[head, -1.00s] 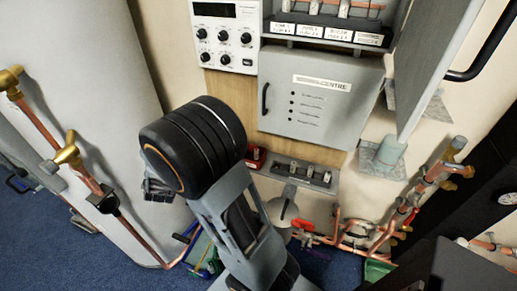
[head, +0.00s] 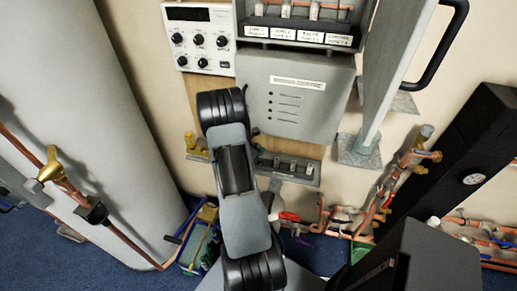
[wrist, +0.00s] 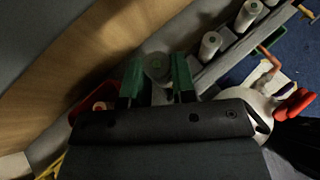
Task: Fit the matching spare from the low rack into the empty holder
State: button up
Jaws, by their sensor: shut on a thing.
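In the wrist view the green fingertips of my gripper (wrist: 157,80) are shut on a grey cylindrical spare (wrist: 157,66). It is at the near end of the low rack (wrist: 216,70), and I cannot tell whether it is still seated. Other pale spares (wrist: 210,44) stand in the rack beyond it. In the head view the low rack (head: 312,181) is on the wall below the grey cabinet, and my arm hides most of my gripper. The labelled holder row (head: 297,34) is in the open upper box, cut by the top edge. Which holder is empty is unclear.
The open grey door (head: 385,80) juts out right of the holder row. The closed grey cabinet (head: 325,90) lies between rack and holders. Copper pipes with a red-handled valve (head: 290,217) run below right. A red object (wrist: 80,104) is left of my gripper in the wrist view.

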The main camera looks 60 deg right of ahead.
jog(key=shift+s+d+f, duration=0.1)
jog(key=shift+s+f, duration=0.1)
jog(key=shift+s, duration=0.05)
jog(key=shift+f+b, duration=0.85)
jog(key=shift+f, duration=0.6)
jog(key=shift+r, duration=0.15)
jog(key=shift+f+b, duration=0.25)
jog(key=shift+b, duration=0.35)
jog(key=shift+f+b, duration=0.95)
jog(key=shift+f, duration=0.05)
jog(key=o, duration=1)
jog(key=shift+w, duration=0.1)
